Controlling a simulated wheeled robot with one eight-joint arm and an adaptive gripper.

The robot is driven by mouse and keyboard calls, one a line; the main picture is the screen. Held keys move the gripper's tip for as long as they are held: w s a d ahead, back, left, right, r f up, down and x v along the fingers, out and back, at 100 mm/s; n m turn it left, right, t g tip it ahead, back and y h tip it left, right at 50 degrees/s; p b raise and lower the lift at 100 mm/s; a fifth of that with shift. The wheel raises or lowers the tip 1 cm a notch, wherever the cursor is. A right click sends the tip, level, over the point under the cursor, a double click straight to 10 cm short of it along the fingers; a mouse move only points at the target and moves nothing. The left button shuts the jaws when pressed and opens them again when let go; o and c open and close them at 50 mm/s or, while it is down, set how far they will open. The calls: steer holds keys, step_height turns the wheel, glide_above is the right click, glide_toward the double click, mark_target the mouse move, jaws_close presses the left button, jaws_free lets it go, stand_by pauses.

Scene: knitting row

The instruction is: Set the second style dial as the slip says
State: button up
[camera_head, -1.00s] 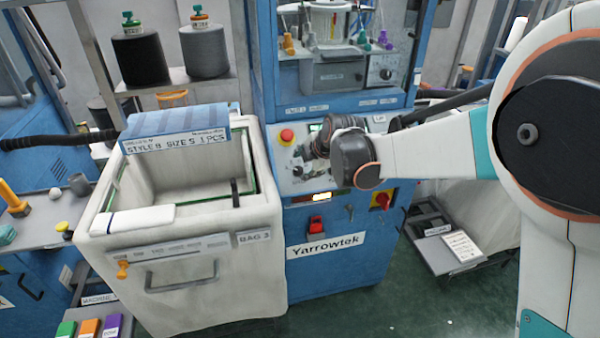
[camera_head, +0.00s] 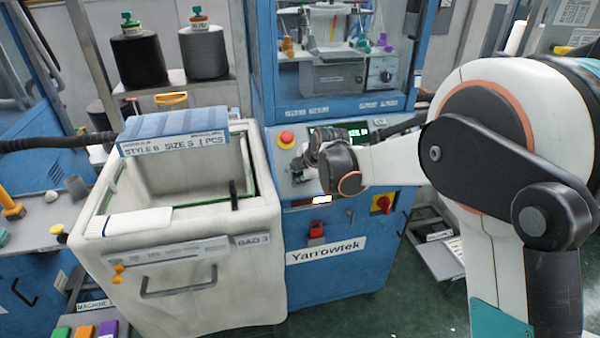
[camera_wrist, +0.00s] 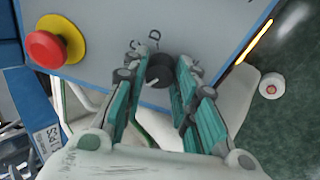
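A round dark dial (camera_wrist: 160,71) with a white pointer mark shows on the grey control panel (camera_wrist: 105,45) in the wrist view. A letter that looks like D stands by it; other letters are partly covered. My gripper (camera_wrist: 162,64) has its teal fingers on either side of the dial, with visible gaps. In the head view my gripper (camera_head: 302,163) is at the panel and hides part of it. I cannot tell which dial this is.
A red stop button (camera_wrist: 47,50) on a yellow ring sits on the same panel, and it also shows in the head view (camera_head: 286,139). The pale bin (camera_head: 200,270) stands left of the Yarrowtek machine (camera_head: 340,275). A red-and-yellow switch (camera_head: 383,204) is lower right.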

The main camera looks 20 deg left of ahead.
steer(key=shift+c, duration=0.6)
steer(key=shift+c, duration=0.2)
steer(key=m, duration=0.6)
steer(key=shift+s+m+t, duration=0.1)
steer(key=shift+m+t, duration=0.2)
steer(key=shift+t, duration=0.1)
steer(key=m, duration=0.3)
steer(key=shift+m+t+p, duration=0.3)
steer(key=shift+m+p, duration=0.05)
steer(key=shift+m, duration=0.05)
steer(key=m, duration=0.3)
steer(key=shift+a+m, duration=0.1)
steer(key=shift+m, duration=0.3)
steer(key=m+h, duration=0.1)
steer(key=m, duration=0.4)
steer(key=shift+s+m+t, duration=0.1)
steer(key=shift+m+t, duration=0.2)
steer(key=m+p, duration=0.1)
steer(key=m, duration=0.3)
steer(key=shift+a+m+h, duration=0.15)
steer(key=shift+m+h, duration=0.15)
steer(key=shift+m, duration=0.1)
